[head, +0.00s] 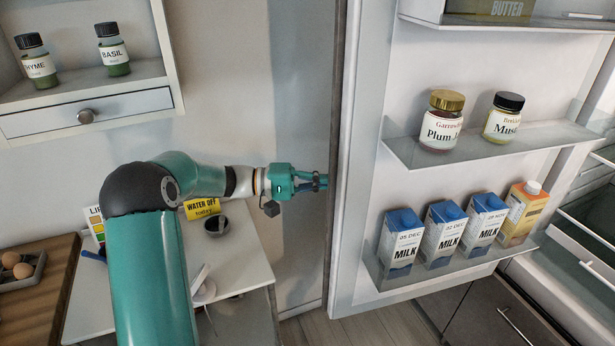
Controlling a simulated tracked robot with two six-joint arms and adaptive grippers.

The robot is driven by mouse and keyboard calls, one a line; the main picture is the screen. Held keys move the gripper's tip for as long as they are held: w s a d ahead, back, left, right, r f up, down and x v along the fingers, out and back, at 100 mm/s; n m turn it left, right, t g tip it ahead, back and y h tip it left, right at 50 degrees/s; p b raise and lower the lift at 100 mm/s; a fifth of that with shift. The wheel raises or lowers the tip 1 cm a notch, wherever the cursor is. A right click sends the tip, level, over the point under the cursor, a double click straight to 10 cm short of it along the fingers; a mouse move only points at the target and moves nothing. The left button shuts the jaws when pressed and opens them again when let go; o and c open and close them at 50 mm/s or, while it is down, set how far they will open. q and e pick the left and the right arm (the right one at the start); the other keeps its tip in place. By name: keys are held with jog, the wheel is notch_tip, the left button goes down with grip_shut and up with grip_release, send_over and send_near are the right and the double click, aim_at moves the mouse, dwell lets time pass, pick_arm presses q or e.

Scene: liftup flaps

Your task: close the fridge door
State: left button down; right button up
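The fridge door (362,150) stands open, its inner side facing me with shelves of goods. Its edge runs nearly upright through the middle of the head view. The fridge interior (590,225) shows at the far right. My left gripper (322,182) is at the outer side of the door, its fingers pointing right at the door's edge. The fingertips meet or pass behind the edge, so I cannot tell whether they touch it or how far apart they are. My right gripper is not in view.
The door holds milk cartons (402,240), a juice carton (520,212), a plum jar (441,122) and a mustard jar (503,118). Left are a spice shelf (75,90), a white table (250,265) with a yellow sign (202,208) and dark bowl (214,226), and eggs (22,270).

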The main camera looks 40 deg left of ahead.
pick_arm(q)
jog(key=shift+x, duration=1.25)
